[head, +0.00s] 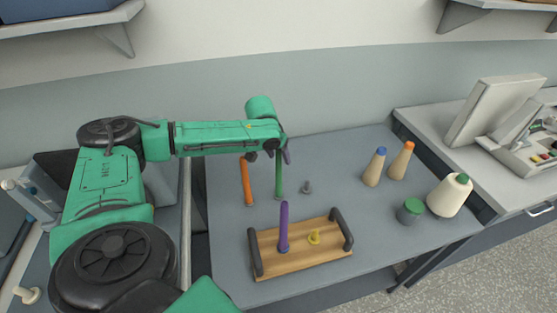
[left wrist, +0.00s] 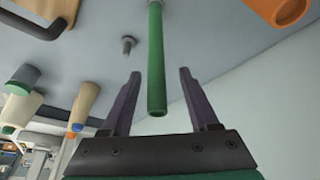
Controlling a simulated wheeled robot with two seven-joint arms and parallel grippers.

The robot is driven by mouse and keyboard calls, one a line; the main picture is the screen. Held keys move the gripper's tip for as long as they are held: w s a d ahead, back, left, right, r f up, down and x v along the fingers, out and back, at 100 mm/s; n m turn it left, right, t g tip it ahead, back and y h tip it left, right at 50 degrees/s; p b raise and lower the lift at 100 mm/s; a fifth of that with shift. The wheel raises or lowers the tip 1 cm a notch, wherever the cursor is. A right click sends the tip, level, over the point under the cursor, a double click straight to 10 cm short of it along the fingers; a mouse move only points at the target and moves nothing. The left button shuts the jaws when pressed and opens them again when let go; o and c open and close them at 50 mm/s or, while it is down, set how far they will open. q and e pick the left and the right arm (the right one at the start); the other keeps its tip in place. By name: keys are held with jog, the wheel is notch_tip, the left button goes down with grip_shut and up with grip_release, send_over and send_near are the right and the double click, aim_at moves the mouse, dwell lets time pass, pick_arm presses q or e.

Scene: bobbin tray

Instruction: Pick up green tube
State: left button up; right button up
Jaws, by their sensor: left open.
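The green tube (head: 278,181) stands upright on the grey table, right of the orange tube (head: 246,182). My left gripper (head: 284,155) is over the top of the green tube in the head view. In the left wrist view the left gripper (left wrist: 159,72) is open, with one dark finger on each side of the green tube (left wrist: 156,60). Gaps show between the tube and both fingers, and the tube's near end shows between them. My right gripper is not in view.
A wooden tray (head: 265,267) with dark handles holds a purple tube (head: 284,226) and a yellow peg (head: 314,237). A grey peg (head: 307,187) stands right of the green tube.

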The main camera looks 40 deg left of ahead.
pick_arm(q)
jog(key=shift+d+x, duration=0.2)
jog(key=shift+x, duration=0.85)
grip_shut()
dwell(0.5)
